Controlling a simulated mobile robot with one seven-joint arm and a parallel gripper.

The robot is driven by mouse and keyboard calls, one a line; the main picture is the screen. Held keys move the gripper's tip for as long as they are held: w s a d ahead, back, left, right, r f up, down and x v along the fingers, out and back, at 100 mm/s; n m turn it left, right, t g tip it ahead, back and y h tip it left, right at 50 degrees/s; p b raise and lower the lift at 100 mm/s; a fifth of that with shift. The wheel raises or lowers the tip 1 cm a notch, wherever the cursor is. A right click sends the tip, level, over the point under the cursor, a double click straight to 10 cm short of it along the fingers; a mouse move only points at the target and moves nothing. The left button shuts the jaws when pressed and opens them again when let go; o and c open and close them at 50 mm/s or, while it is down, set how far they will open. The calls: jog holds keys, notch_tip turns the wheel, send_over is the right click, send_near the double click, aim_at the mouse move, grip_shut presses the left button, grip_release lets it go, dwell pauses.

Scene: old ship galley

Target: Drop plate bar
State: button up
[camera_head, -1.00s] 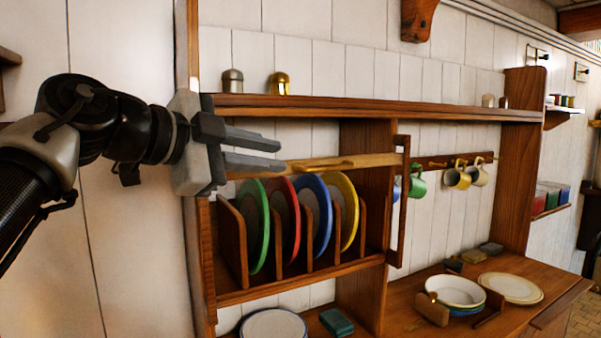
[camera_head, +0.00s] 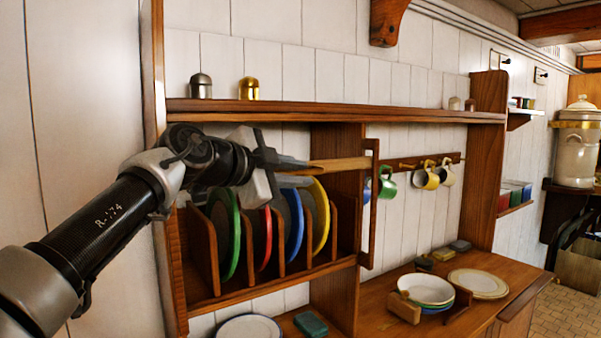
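The plate bar, a light wooden bar (camera_head: 340,164), runs level across the front of the plate rack (camera_head: 205,250), above the plates. Its right end is at the upright wooden frame (camera_head: 369,205), and its left part is hidden behind my gripper. Green (camera_head: 233,255), red (camera_head: 267,240), blue (camera_head: 296,225) and yellow (camera_head: 322,235) rimmed plates stand upright between the dividers. My gripper (camera_head: 290,171) is in front of the rack at the bar's height. Its fingers point right and look apart, one above the other, by the bar. I cannot tell whether they touch it.
A shelf (camera_head: 330,110) with metal shakers runs above my gripper. Mugs (camera_head: 425,178) hang from a peg rail at the right. Below, the counter (camera_head: 380,310) holds bowls (camera_head: 427,290) and a flat plate (camera_head: 478,284). The wall at the left is bare.

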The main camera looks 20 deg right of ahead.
jog(key=shift+w+d+f, duration=0.15)
jog(key=shift+w+d, duration=0.15)
jog(key=shift+d, duration=0.15)
grip_shut()
jog(key=shift+f, duration=0.1)
